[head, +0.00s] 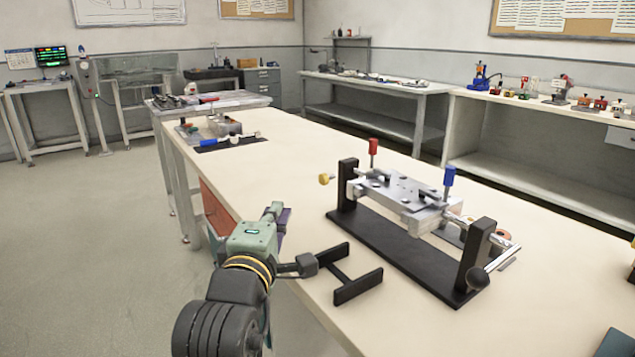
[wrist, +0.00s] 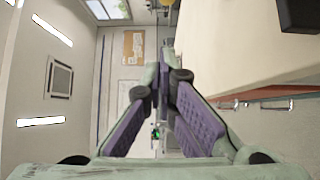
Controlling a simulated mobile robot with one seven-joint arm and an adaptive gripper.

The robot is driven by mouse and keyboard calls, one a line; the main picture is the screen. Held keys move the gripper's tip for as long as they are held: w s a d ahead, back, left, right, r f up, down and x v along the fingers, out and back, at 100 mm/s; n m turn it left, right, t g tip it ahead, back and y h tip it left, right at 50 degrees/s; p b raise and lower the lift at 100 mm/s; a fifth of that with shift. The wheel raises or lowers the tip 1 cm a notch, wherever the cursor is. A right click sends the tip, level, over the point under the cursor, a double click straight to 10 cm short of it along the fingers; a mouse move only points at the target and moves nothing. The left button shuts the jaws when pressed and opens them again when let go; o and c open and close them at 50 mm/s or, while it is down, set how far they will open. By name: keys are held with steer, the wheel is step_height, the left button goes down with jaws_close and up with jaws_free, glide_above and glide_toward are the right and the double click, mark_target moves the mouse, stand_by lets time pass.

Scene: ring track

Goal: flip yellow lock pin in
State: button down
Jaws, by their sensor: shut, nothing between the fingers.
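The yellow lock pin (head: 323,179) shows as a round knob at the left end of the metal and black fixture (head: 400,250), beside its far-left black post. A small yellow patch at the top edge of the wrist view may be the same knob, but I cannot be sure. My gripper (head: 278,213) is off the table's near edge, left of and nearer than the fixture, apart from the pin. In the wrist view its purple-padded fingers (wrist: 167,85) are shut with nothing between them. The pin's shaft is too small to make out.
The fixture carries a red handle (head: 373,147), a blue handle (head: 450,177) and a black ball lever (head: 477,279). A black H-shaped piece (head: 343,276) shows beside my arm at the table's near edge.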

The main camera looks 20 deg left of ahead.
mark_target(329, 178)
steer(key=shift+w+d+f+h, duration=0.2)
steer(key=shift+w+f+h, duration=0.1)
steer(key=shift+w, duration=0.05)
steer(key=w+p, duration=0.5)
steer(key=w, duration=0.8)
steer(key=shift+d, duration=0.35)
